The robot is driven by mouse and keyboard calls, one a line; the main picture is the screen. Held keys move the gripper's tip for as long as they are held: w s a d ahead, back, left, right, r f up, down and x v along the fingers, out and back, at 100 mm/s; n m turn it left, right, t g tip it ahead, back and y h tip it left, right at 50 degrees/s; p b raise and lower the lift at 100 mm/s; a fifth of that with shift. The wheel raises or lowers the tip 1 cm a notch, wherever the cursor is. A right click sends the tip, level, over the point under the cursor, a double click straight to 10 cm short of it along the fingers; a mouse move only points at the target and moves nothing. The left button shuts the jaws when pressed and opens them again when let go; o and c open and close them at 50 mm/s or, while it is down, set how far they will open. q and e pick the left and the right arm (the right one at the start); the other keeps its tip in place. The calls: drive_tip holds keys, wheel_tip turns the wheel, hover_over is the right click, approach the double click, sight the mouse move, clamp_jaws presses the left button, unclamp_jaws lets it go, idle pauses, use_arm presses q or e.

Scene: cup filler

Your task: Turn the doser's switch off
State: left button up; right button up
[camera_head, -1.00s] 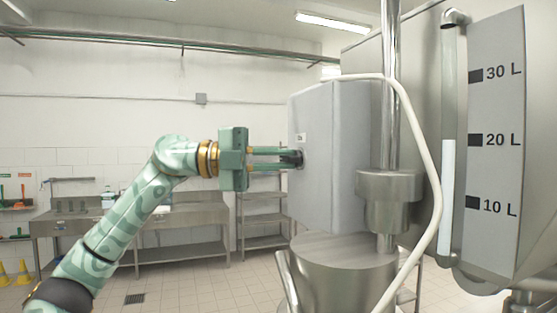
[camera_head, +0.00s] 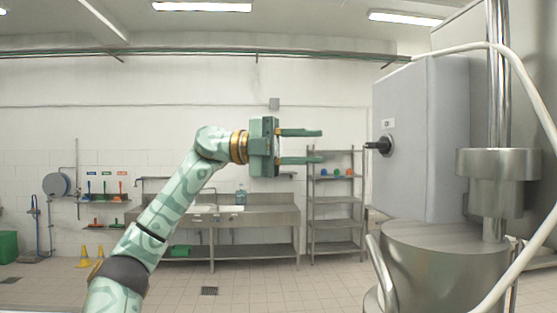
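The doser's grey control box (camera_head: 425,160) stands at the right, with a small label on its left-hand face. The black switch (camera_head: 380,146) sticks out to the left from that face. Its exact on or off setting cannot be told from here. My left gripper (camera_head: 318,146) is to the left of the switch, at about its height, with its two green fingers spread apart and nothing between them. A clear gap shows between the fingertips and the switch. My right gripper is not in view.
A steel column with a collar (camera_head: 496,170) and a round steel vessel (camera_head: 450,262) stand beside and below the box. A pale hose (camera_head: 528,100) loops at the right. A steel sink table (camera_head: 255,216) and shelf rack (camera_head: 336,200) stand behind.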

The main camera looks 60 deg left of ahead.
use_arm(q)
drive_tip(key=v, duration=0.6)
drive_tip(key=shift+b, duration=0.45)
drive_tip(key=shift+a, duration=0.1)
